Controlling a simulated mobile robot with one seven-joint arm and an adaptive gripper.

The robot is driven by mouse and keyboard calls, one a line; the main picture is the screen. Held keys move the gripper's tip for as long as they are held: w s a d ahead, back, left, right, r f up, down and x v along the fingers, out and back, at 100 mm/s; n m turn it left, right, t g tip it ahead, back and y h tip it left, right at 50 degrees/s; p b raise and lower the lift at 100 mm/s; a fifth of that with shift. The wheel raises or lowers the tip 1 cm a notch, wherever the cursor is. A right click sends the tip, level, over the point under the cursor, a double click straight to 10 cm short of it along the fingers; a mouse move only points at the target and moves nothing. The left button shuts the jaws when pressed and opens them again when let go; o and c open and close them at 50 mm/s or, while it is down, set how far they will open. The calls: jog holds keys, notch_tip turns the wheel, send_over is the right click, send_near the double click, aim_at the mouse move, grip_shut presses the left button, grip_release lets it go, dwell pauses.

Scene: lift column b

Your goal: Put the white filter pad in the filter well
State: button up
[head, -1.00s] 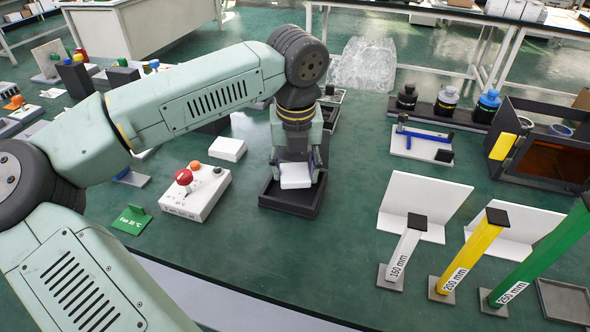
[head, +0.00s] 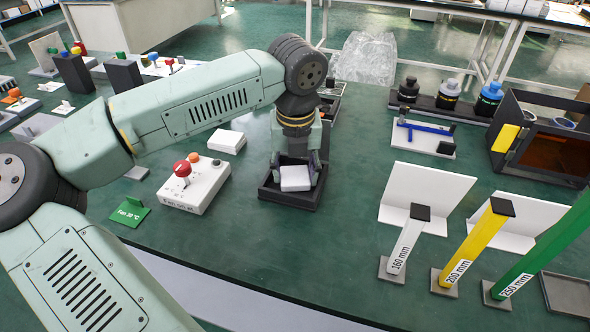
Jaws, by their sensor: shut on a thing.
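The white filter pad (head: 295,178) is a small white block between the fingers of my gripper (head: 296,174) in the head view. My gripper points down and is shut on the pad. The pad is at the black square tray-like well (head: 290,202), within its rim as seen from here. I cannot tell whether the pad touches the well's floor. My wrist hides the well's back side.
A white control box (head: 195,188) with a red button and a white block (head: 227,142) stand to the left. A green sign (head: 130,212) is at the front left. White L-shaped stands (head: 425,195) and a yellow post (head: 478,245) are at right. The bench between is clear.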

aim_at(295, 180)
jog(key=o, duration=0.8)
jog(key=shift+o, duration=0.2)
jog(key=shift+r, duration=0.15)
jog(key=shift+r+p, duration=0.25)
jog(key=shift+p, duration=0.15)
notch_tip(295, 180, up, 12)
jog(key=s, duration=0.1)
jog(key=shift+s+r, duration=0.2)
jog(key=shift+r, duration=0.05)
